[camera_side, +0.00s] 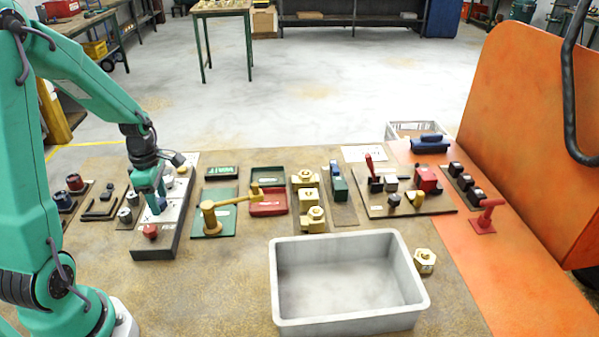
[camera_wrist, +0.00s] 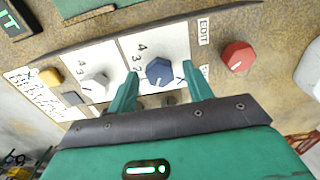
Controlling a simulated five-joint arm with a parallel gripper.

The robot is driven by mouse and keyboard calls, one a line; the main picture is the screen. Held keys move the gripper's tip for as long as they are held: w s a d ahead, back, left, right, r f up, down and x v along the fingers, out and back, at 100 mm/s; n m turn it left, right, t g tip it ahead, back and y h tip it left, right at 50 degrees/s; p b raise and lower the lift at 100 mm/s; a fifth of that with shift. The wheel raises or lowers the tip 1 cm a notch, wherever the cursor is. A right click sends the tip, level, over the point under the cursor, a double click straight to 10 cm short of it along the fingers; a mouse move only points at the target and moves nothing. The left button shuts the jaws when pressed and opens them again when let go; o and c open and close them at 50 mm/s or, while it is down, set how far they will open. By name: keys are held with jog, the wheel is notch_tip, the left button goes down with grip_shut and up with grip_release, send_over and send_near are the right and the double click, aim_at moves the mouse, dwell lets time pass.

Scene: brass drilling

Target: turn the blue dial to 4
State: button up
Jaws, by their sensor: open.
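The blue dial (camera_wrist: 158,71) sits on a white-faced panel (camera_wrist: 205,62) in the wrist view, with printed numbers 4, 3 and 2 beside it. The picture is too small to tell which number it points to. My gripper (camera_wrist: 160,84) is open, with one green finger on each side of the dial. I cannot tell whether the fingers touch it. In the side view my gripper (camera_side: 150,188) points down over the panel (camera_side: 180,204), and the blue dial (camera_side: 157,204) shows low between the fingers, partly hidden.
A green plate with a brass lever (camera_side: 212,217) stands right of the panel. A grey bin (camera_side: 345,322) is at the front.

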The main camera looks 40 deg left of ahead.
jog(key=c, duration=1)
